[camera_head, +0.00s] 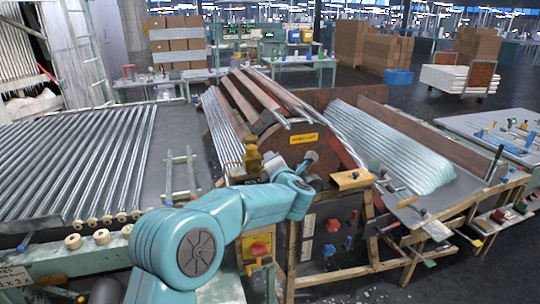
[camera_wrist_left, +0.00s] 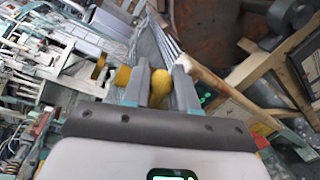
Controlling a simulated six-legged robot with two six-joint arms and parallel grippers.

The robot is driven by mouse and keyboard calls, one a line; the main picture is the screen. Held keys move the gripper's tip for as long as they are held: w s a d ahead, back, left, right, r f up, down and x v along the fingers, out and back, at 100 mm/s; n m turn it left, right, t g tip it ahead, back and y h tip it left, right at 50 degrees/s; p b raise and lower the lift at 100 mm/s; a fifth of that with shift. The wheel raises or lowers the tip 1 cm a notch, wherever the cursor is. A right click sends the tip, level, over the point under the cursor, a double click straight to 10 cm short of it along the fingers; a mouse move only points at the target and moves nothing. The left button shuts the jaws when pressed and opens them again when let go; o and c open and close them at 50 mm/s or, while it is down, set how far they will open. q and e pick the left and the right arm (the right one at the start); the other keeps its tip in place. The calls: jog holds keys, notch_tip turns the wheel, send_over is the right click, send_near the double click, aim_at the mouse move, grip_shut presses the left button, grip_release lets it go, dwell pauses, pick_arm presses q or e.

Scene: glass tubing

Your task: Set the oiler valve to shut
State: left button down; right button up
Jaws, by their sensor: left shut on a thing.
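The brass-yellow oiler (camera_head: 251,156) stands on the near left side of the machine with the rusty curved hood. My teal left arm reaches up to it from below. In the left wrist view, my left gripper (camera_wrist_left: 161,92) is shut on the yellow valve handle (camera_wrist_left: 161,82), whose rounded end shows between the two grey fingers. Another yellow knob-like part (camera_wrist_left: 123,76) shows just left of the fingers. The valve's exact angle cannot be read in either view. My right gripper is not in view.
A rack of long glass tubes (camera_head: 75,165) lies at the left. A sloping tube bed (camera_head: 385,140) lies right of the hood. A wooden block (camera_head: 352,179) and a dark panel with red and blue knobs (camera_head: 331,232) are close to the right of my arm.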

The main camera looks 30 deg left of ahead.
pick_arm(q)
jog(key=m, duration=0.1)
jog(key=f+m+p, duration=0.1)
jog(key=shift+w+d+f+m+g, duration=0.15)
jog(key=shift+m+g, duration=0.15)
jog(key=shift+m, duration=0.1)
jog(key=shift+f+m+p, duration=0.45)
jog(key=shift+m+p, duration=0.05)
jog(key=shift+m, duration=0.3)
jog(key=shift+f, duration=0.1)
jog(key=c, duration=0.9)
grip_release()
jog(key=shift+c, duration=0.2)
jog(key=shift+d, duration=0.1)
jog(key=b+v, duration=0.4)
jog(key=v, duration=1.2)
jog(key=shift+d+b, duration=0.3)
jog(key=shift+b, duration=0.05)
